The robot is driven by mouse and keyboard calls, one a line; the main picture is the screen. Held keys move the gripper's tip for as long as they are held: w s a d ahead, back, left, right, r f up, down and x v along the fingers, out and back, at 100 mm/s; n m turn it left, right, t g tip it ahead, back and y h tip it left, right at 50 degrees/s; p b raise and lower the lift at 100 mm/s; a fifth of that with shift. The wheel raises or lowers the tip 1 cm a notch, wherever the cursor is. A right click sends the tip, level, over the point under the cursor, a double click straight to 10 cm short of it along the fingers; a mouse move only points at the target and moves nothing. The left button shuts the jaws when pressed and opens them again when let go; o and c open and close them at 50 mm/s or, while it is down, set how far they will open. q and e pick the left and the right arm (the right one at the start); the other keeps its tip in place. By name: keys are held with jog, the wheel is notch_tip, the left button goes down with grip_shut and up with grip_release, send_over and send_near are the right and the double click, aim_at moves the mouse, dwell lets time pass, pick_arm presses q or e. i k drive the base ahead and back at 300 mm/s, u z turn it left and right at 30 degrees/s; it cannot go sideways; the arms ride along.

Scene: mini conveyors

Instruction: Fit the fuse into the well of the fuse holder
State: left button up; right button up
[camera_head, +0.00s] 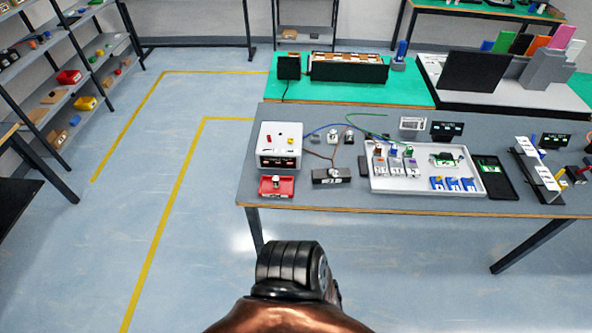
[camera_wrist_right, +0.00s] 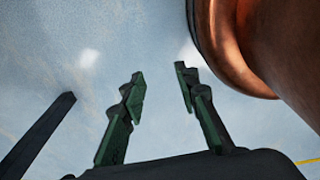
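I cannot make out for certain which small part is the fuse or which is its holder. A small red base (camera_head: 269,193) with a silvery piece on it lies at the near left corner of the grey table. A dark block with a pale label (camera_head: 331,176) lies to its right. My right gripper (camera_wrist_right: 160,82) shows in the right wrist view, its two green-black fingers apart with nothing between them, over bare floor. My left gripper is not in view.
On the grey table (camera_head: 340,202) stand a white box with coloured knobs (camera_head: 280,136), a white tray of small parts (camera_head: 415,188), and a black tray (camera_head: 496,178). Thin wires lie near the box. A green-topped bench (camera_head: 418,94) stands behind. Floor in front is clear.

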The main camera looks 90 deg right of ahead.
aim_at(331, 176)
jog(key=i, duration=0.35)
jog(key=z, duration=2.75)
